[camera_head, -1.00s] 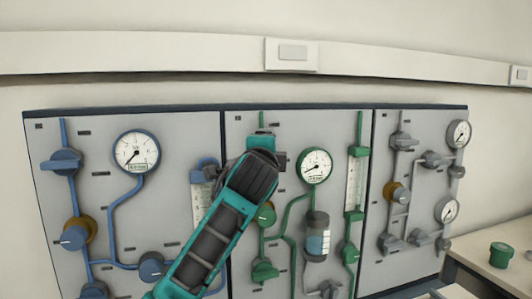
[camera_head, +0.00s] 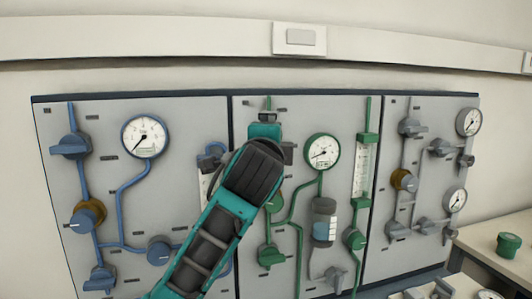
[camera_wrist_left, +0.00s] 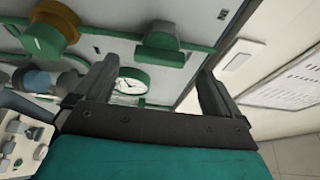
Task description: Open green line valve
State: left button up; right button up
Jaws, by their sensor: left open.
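The green line's upper valve handle (camera_wrist_left: 162,42) shows in the left wrist view, on its green pipe, ahead of my left gripper (camera_wrist_left: 157,75). The two dark fingers are open, one to each side of the handle in the picture, and nothing is between them that I can see held. In the head view my left gripper (camera_head: 268,130) is at the top of the middle panel, over the green pipe (camera_head: 268,102), and it hides the valve handle there. Contact with the handle cannot be told. My right gripper is not in view.
A green-rimmed gauge (camera_head: 322,151) is right of the gripper, with a green-ended flowmeter (camera_head: 363,165) beyond it. Lower on the same line are a green valve (camera_head: 271,256) and a gold-collared knob (camera_wrist_left: 52,32). Blue-line (camera_head: 71,146) and grey-line (camera_head: 412,127) valves flank the panel.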

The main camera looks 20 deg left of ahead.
pick_arm(q)
jog(key=v, duration=0.7)
jog(key=shift+s, duration=0.2)
dwell(0.4)
